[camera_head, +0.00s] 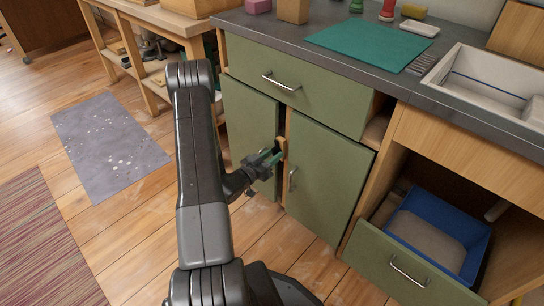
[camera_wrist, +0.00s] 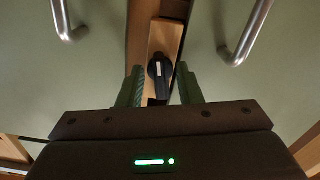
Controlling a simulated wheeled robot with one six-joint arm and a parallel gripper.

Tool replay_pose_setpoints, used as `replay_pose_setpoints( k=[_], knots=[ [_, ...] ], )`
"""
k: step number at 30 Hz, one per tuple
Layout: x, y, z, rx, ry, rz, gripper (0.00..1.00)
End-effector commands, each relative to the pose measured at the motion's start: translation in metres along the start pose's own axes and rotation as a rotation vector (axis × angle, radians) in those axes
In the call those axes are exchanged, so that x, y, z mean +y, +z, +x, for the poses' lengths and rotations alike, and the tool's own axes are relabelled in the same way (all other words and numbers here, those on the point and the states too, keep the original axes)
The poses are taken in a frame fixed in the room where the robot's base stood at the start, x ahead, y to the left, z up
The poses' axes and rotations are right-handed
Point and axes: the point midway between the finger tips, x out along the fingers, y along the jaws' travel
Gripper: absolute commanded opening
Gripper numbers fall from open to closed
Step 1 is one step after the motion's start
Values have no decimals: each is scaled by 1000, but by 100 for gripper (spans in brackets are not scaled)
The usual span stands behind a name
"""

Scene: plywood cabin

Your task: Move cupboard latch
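The cupboard latch shows in the wrist view as a wooden plate (camera_wrist: 164,38) with a black turning piece (camera_wrist: 159,70) on it. In the head view its wooden plate (camera_head: 282,146) sits at the gap between the left green door (camera_head: 248,115) and the right green door (camera_head: 326,180). My gripper (camera_wrist: 160,80) is open, with one green finger on each side of the black piece; I cannot tell whether either touches it. In the head view my gripper (camera_head: 272,158) is in front of the latch and hides part of it.
Metal handles flank the latch, on the left (camera_wrist: 66,22) and right (camera_wrist: 246,32). A closed drawer (camera_head: 295,85) is above the doors. At lower right a drawer (camera_head: 400,265) is pulled out near a blue tray (camera_head: 480,258).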

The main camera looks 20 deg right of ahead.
Motion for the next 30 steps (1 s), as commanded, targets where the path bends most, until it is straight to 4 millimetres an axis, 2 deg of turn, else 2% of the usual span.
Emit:
replay_pose_setpoints(
  k=[2,7,13,24,30],
  knots=[
    [0,0,0,0,0,0,32],
    [0,0,0,0,0,0,0],
    [-1,2,0,1,0,22,0],
    [-1,1,0,2,0,244,0],
    [-1,0,0,1,0,254,0]
  ],
)
